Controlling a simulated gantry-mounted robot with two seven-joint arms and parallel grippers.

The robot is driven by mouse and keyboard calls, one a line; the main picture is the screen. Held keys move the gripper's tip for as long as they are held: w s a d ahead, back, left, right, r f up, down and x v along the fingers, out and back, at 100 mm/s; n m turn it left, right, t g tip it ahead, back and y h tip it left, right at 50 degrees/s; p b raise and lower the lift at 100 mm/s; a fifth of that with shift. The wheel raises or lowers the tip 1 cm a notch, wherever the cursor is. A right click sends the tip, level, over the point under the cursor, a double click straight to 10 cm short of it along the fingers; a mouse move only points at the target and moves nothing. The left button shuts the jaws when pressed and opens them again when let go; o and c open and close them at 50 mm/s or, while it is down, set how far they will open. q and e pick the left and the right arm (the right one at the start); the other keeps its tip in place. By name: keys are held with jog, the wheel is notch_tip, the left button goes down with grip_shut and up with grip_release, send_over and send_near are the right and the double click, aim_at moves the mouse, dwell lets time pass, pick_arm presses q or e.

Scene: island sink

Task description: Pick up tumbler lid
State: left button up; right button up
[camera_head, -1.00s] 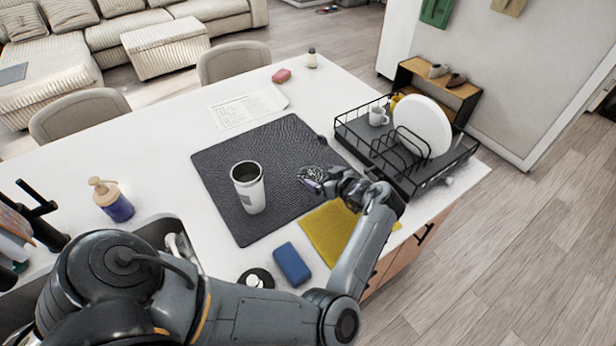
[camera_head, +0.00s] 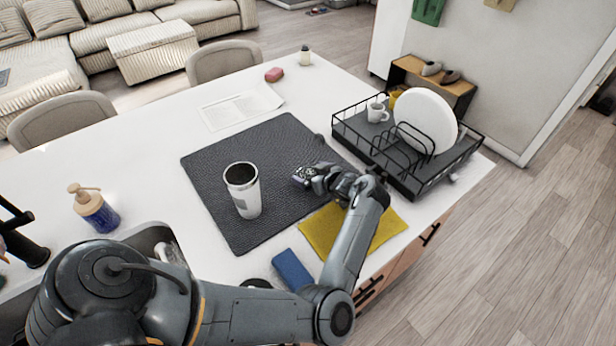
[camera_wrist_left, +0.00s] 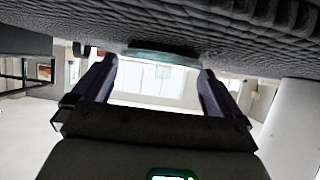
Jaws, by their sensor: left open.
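The pale, translucent tumbler lid (camera_wrist_left: 160,54) lies against the dark mat (camera_wrist_left: 200,22), which fills the top of the left wrist view. It sits between the fingertips of my left gripper (camera_wrist_left: 158,70), which is open; I cannot tell whether they touch it. In the head view my left gripper (camera_head: 305,177) is low over the right part of the mat (camera_head: 215,175), and the lid is hard to make out there. The white tumbler (camera_head: 244,192) stands upright and open-topped on the mat, left of the gripper. My right gripper is not in view.
A black dish rack (camera_head: 400,165) with a white plate (camera_head: 426,122) and mug (camera_head: 377,112) stands right of the gripper. A yellow cloth (camera_head: 325,232) and blue sponge (camera_head: 292,269) lie near the front edge. A soap bottle (camera_head: 95,208) stands by the sink at left.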

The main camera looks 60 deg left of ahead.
pick_arm(q)
jog(key=c, duration=0.7)
